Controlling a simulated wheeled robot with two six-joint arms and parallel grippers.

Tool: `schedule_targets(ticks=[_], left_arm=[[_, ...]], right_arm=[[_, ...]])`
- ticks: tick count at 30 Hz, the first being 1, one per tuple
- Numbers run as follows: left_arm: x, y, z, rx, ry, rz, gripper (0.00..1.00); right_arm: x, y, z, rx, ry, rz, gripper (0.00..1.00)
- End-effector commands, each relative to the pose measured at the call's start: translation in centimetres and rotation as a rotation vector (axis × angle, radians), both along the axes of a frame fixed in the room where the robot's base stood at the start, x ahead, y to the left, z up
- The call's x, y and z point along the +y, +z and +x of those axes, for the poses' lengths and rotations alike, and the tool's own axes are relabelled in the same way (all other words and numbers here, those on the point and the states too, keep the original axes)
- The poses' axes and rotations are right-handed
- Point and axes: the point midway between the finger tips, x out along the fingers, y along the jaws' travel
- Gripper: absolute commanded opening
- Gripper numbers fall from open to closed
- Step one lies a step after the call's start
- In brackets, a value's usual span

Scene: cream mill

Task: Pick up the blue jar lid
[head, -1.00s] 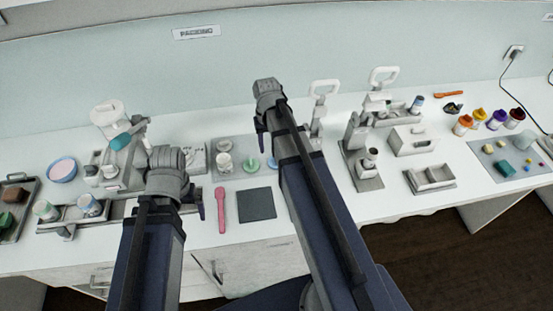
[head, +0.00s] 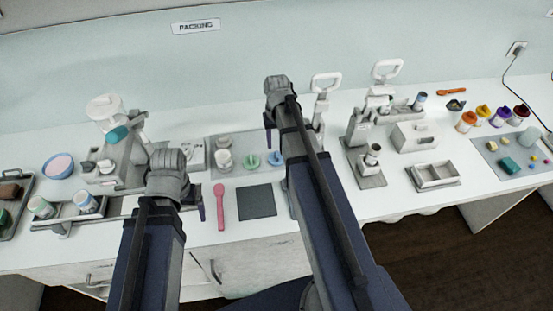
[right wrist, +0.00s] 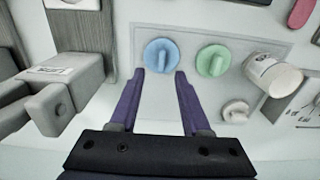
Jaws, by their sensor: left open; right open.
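The blue jar lid (right wrist: 161,55) is a round disc with a raised grip bar, lying on a grey mat (right wrist: 215,38). In the right wrist view it lies just beyond the fingertips of my open, empty right gripper (right wrist: 163,74), roughly in line with the gap. It also shows in the head view (head: 277,158), partly beside my right arm. A green lid (right wrist: 213,60) lies next to it on the mat. My left gripper (head: 198,205) is over the left part of the bench near a pink spatula; its fingers are mostly hidden behind its wrist.
A white jar (right wrist: 273,75) and a small white lid (right wrist: 236,111) are on the same mat. Grey press stands (right wrist: 60,95) rise left of my right gripper. A pink spatula (head: 220,207) and dark square pad (head: 256,202) lie in front of the mat.

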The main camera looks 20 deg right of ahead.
Motion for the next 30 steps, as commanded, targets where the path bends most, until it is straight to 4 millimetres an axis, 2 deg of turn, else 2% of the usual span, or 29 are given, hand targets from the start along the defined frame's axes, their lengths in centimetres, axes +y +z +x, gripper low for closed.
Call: schedule_targets(ticks=[12,21,30], left_arm=[[0.0,-4.9,0.0,0.0,0.001,0.0,1.0],[0.0,-4.9,0.0,0.0,0.001,0.0,1.0],[0.0,-4.9,0.0,0.0,0.001,0.0,1.0]], right_arm=[[0.3,-4.9,-0.4,0.0,0.0,0.0,0.47],[0.3,-4.9,-0.4,0.0,0.0,0.0,0.47],[0.3,-4.9,-0.4,0.0,0.0,0.0,0.15]])
